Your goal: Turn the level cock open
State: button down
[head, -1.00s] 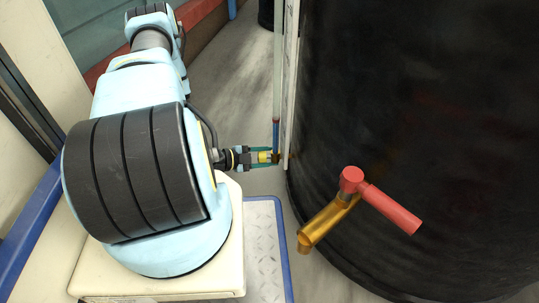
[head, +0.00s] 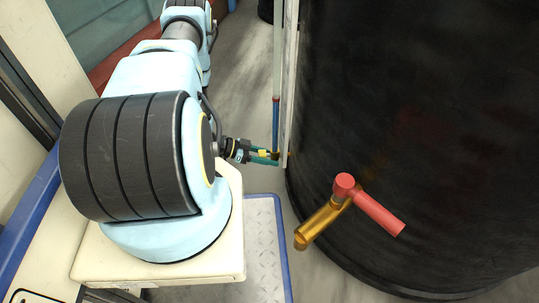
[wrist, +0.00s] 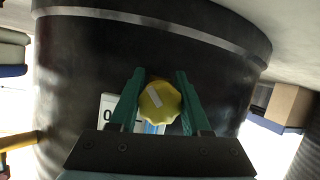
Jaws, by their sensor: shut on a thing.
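The level cock's yellow lobed knob (wrist: 160,102) sits between my gripper's green fingers (wrist: 158,78) in the wrist view. A pale stripe on the knob lies at a slant. In the head view my gripper (head: 262,156) is shut on the yellow knob (head: 264,153) at the foot of the upright gauge tube (head: 276,60). The tube holds a blue column (head: 276,125) with a red mark on top. The fingers partly hide the cock's body.
The large black tank (head: 420,110) stands close on the right. A brass tap (head: 320,224) with a red handle (head: 378,214) sticks out from its front. A white scale plate (wrist: 110,110) is beside the knob. Grey floor is open beyond the gripper.

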jog(key=shift+s+r+n+g+h, duration=0.15)
jog(key=shift+n+g, duration=0.6)
jog(key=shift+n, duration=0.4)
jog(key=shift+s+f+n+g+h, duration=0.15)
jog(key=shift+n+g, duration=0.6)
jog(key=shift+n, duration=0.4)
jog(key=shift+r+b, duration=0.15)
jog(key=shift+b, duration=0.15)
jog(key=shift+c, duration=1.8)
grip_release()
jog(key=p+v, duration=0.2)
jog(key=v, duration=0.8)
jog(key=shift+a+p, duration=0.3)
jog(key=shift+a, duration=0.05)
jog(key=shift+w+r, duration=0.1)
jog(key=shift+r, duration=0.05)
